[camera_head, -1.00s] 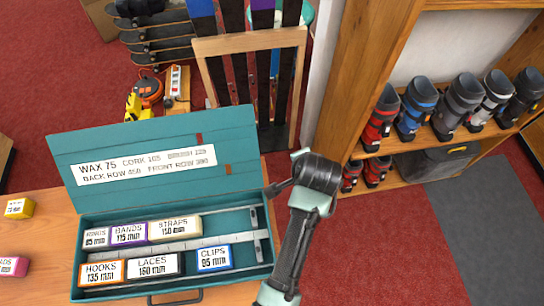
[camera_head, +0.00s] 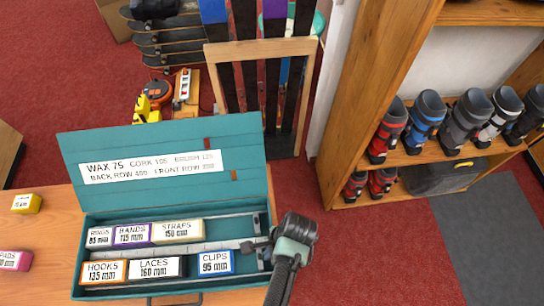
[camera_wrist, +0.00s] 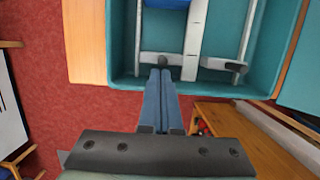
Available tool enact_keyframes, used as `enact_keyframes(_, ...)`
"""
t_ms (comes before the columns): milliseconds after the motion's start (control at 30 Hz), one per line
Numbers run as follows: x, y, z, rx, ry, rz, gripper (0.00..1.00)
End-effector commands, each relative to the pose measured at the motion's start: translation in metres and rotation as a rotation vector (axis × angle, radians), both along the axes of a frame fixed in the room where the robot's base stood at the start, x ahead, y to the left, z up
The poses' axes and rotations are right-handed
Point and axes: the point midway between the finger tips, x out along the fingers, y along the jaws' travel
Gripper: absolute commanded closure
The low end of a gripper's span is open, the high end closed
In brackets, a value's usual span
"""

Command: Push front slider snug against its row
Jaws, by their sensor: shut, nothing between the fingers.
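The teal case (camera_head: 176,293) stands open on the bench. Its front row holds the HOOKS block (camera_head: 104,272), the LACES block (camera_head: 156,268) and the blue-edged CLIPS block (camera_head: 215,262). A small gap separates LACES from CLIPS. The front slider (camera_head: 263,260), a metal plate, stands near the right end, with a gap between it and CLIPS. My gripper (camera_head: 250,247) is shut and empty, its tips at that slider. In the wrist view the fingertips (camera_wrist: 162,74) are at the front slider's dark knob (camera_wrist: 162,60); I cannot tell if they touch.
The back row holds a small block (camera_head: 99,237), BANDS (camera_head: 132,233) and STRAPS (camera_head: 178,230). A pale divider (camera_head: 190,248) separates the rows. The back slider (camera_wrist: 222,64) stands beside the front one. The raised lid (camera_head: 160,150) is behind. Yellow (camera_head: 26,203) and pink (camera_head: 14,261) blocks lie left.

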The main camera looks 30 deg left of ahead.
Motion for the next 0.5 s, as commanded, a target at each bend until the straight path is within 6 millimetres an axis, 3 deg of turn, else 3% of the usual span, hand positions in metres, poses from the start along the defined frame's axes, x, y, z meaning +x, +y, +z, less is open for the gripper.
enact_keyframes(33, -0.0007, 0.0014, -0.0111, 0.001, -0.001, 0.002, 1.00)
enact_keyframes(100, -0.0013, 0.0026, -0.0142, 0.000, -0.002, 0.002, 1.00)
enact_keyframes(500, -0.0036, 0.0061, -0.0123, 0.000, -0.002, 0.002, 1.00)
